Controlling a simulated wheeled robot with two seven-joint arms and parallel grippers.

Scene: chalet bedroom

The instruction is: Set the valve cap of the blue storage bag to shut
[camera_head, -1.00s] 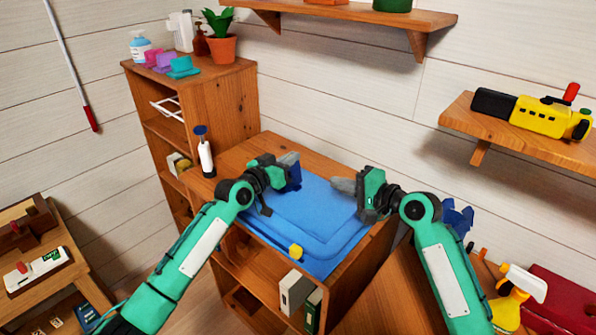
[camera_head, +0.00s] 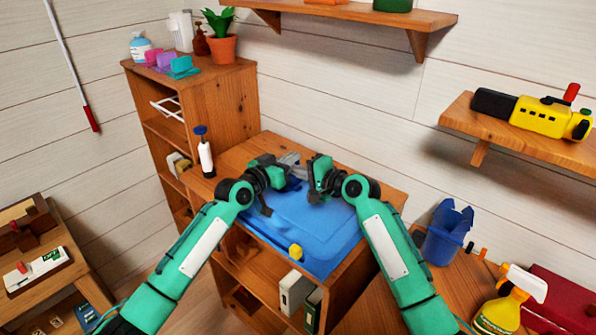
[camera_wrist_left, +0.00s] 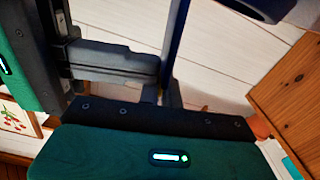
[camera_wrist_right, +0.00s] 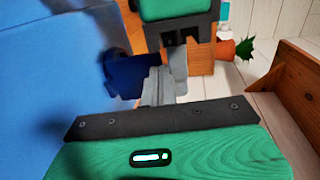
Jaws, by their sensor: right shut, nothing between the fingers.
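The blue storage bag (camera_head: 322,225) lies flat on top of a wooden cabinet, with a small yellow part (camera_head: 295,251) at its front edge. A dark blue part, which looks like the valve cap (camera_wrist_right: 135,76), stands raised beside the fingertips; it is mostly hidden in the head view. My left gripper (camera_head: 290,163) is above the bag's far left part, close to the dark blue part. Whether its fingers hold it I cannot tell. My right gripper (camera_head: 296,158) is shut and empty, its fingers pointing left near the left gripper's fingers.
A white and dark blue pump (camera_head: 205,152) stands at the cabinet's left. A taller shelf (camera_head: 225,100) with a potted plant is behind left. A blue bucket (camera_head: 447,235) and yellow spray bottle (camera_head: 503,308) are on the right. The bag's right side is clear.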

